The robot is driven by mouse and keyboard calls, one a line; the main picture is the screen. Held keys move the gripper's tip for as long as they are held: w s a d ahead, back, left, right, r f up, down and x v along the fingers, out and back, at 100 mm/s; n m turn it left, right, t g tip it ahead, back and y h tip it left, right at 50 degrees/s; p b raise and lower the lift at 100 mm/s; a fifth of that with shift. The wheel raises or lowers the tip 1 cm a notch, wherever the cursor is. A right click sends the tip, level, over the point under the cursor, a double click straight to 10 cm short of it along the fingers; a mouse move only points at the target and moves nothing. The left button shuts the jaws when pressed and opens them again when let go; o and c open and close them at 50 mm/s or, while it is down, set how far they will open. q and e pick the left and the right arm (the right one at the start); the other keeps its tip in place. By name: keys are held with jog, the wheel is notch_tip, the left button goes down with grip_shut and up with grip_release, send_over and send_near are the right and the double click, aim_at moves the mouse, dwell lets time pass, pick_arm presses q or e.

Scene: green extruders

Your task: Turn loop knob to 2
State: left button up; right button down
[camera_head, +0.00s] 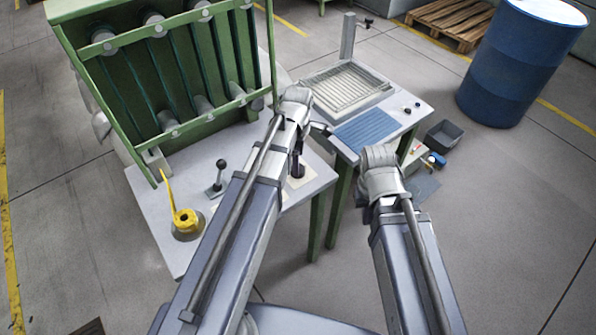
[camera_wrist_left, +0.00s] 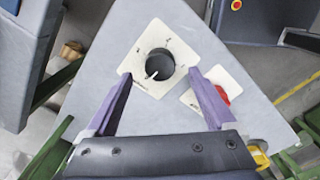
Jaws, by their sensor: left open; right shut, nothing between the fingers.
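In the left wrist view, a round black knob (camera_wrist_left: 160,64) sits on a cream square plate (camera_wrist_left: 148,33) with small dark marks around it. A white pointer line on the knob points toward the lower left of the picture. The marks are too small to read surely. My left gripper (camera_wrist_left: 160,74) is open, with one purple finger on each side of the knob, apparently apart from it. In the head view, my left arm partly hides the plate and the left gripper (camera_head: 298,168). My right gripper (camera_head: 386,201) is shut and empty, away from the knob, its fingers mostly hidden by the arm.
A green frame (camera_head: 160,75) rises behind. A blue barrel (camera_head: 520,60) stands right.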

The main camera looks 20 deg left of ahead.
pick_arm(q)
jog(key=shift+f+b, duration=1.4)
jog(key=shift+f, duration=0.5)
jog(key=shift+c, duration=0.3)
jog(key=c, duration=1.3)
